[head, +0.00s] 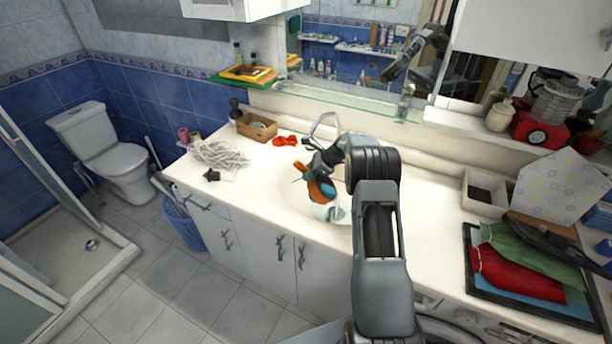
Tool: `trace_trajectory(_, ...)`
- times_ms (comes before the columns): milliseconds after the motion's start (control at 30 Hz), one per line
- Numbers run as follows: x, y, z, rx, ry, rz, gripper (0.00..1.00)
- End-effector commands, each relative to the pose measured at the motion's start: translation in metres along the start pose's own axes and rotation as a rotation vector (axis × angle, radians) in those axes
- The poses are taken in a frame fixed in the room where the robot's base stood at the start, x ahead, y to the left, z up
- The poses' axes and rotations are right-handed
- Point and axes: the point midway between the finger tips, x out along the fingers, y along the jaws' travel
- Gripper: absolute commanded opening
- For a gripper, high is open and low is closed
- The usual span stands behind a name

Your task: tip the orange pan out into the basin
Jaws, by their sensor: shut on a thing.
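The orange pan (313,187) is at my gripper (307,170), above the white basin (287,196) in the countertop. My gripper is shut on the pan, though the exact hold is small and partly hidden by my wrist. The pan looks steeply tilted, with a blue-teal area (327,190) beside its orange part; I cannot tell if that is its inside or its contents. A pale and teal shape (337,213) shows low in the basin, under the pan. My arm hides the basin's right side.
The tap (325,122) stands behind the basin, close to my wrist. White cord (218,154), a wooden box (257,127) and a red item (285,140) lie on the counter to the left. A tray with red and green cloths (515,275) lies at the right.

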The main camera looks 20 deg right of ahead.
Motion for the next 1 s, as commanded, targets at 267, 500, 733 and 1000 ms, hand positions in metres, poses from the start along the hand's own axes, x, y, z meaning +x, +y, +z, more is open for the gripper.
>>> trace_trajectory(267,-0.013,0.000,0.000,0.001,-0.086,-0.001,0.00)
trace_trajectory(500,-0.024,0.000,-0.001,0.000,-0.161,-0.001,0.00)
trace_trajectory(733,-0.034,0.000,-0.004,0.000,-0.232,-0.001,0.00)
trace_trajectory(1000,-0.045,0.000,-0.007,-0.001,-0.315,-0.001,0.00)
